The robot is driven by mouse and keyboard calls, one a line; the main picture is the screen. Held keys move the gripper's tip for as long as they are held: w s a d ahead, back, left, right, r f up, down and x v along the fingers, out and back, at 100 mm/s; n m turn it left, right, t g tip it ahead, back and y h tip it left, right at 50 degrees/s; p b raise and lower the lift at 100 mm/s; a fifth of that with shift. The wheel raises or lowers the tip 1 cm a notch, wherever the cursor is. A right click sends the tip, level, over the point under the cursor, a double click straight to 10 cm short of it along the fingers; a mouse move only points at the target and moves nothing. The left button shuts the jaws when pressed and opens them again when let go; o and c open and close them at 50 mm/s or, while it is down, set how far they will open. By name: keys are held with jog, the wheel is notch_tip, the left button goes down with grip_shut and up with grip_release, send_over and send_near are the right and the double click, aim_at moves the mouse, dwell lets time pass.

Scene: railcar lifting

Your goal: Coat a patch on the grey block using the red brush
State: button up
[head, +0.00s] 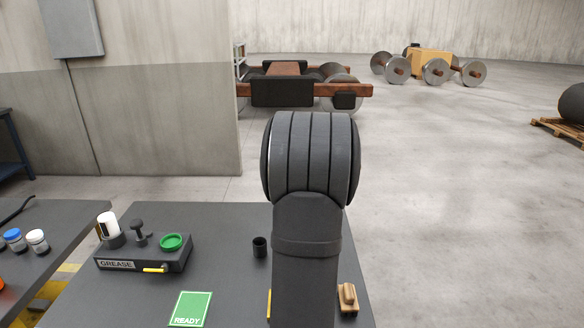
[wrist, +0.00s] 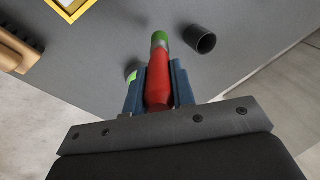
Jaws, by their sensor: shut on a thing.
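The red brush (wrist: 158,85) shows in the wrist view, with its green tip pointing away from me. My gripper (wrist: 159,66) is shut on the brush's red handle between its two blue fingers. The brush is over the dark table; I cannot tell whether its tip touches anything. I cannot pick out the grey block for certain in either view. In the head view my arm hides the gripper, the brush and part of the table.
A dark cup (head: 259,247) stands on the table (head: 225,262), also near the brush tip in the wrist view (wrist: 200,39). A grease box (head: 143,250) with a green dish (head: 172,242), a green READY card (head: 191,308) and a wooden-handled tool (head: 348,297) are there too. A yellow-edged item (wrist: 72,8) lies top left.

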jog(key=s+d+r, duration=0.1)
jog(key=s+r, duration=0.9)
jog(key=s, duration=0.2)
jog(key=shift+w+d+f, duration=0.1)
jog(key=shift+d+f, duration=0.05)
jog(key=shift+f, duration=2.15)
